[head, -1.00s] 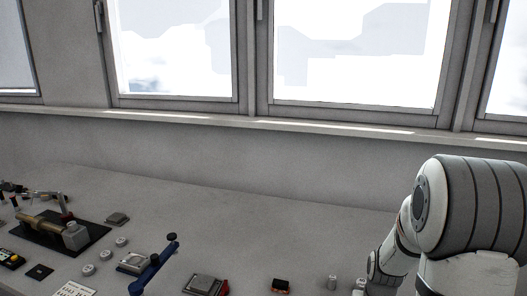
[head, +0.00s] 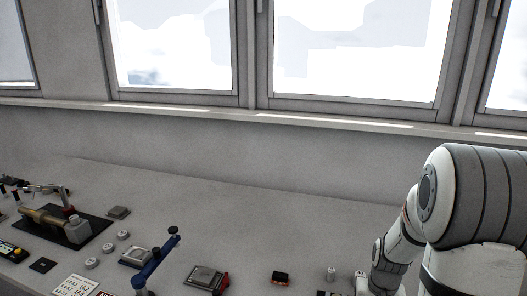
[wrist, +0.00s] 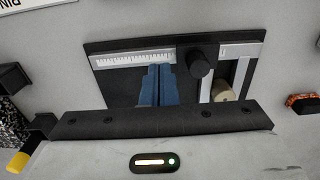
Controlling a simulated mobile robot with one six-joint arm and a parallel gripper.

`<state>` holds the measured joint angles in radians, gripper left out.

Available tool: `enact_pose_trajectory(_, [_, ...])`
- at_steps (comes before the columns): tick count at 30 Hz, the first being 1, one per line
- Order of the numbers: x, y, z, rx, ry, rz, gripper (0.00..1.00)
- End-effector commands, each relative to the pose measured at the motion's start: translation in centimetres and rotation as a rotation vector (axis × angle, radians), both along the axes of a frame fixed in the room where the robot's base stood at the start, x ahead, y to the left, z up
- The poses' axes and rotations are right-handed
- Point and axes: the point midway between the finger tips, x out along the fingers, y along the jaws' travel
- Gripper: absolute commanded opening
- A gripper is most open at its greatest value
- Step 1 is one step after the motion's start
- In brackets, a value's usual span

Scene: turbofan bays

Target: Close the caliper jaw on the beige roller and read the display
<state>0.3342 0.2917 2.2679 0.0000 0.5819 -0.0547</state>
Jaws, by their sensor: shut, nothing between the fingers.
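In the wrist view, the caliper lies on a dark base plate (wrist: 120,90), with a white graduated scale (wrist: 132,59) along its top. A round black knob (wrist: 200,64) stands on the slide. The beige roller (wrist: 223,91) sits between metal jaw parts right of the knob; its lower part is hidden by my gripper's body. Whether the jaws touch it I cannot tell. My gripper (wrist: 161,72) has its blue fingers together and empty, over the plate left of the knob and apart from it. No display is readable.
A dark block (wrist: 10,77) is at the wrist view's left edge. The bench's back is clear.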

Motion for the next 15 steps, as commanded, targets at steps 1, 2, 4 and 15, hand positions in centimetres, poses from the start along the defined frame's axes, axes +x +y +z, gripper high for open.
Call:
enact_pose_trajectory(1, [0.0,0.0,0.8,0.000,-0.001,0.000,0.00])
enact_pose_trajectory(2, [0.0,0.0,1.0,0.000,-0.001,0.000,0.00])
enact_pose_trajectory(4, [0.0,0.0,1.5,0.000,-0.001,0.000,0.00])
enact_pose_trajectory(15, [0.0,0.0,4.5,0.000,-0.001,0.000,0.00])
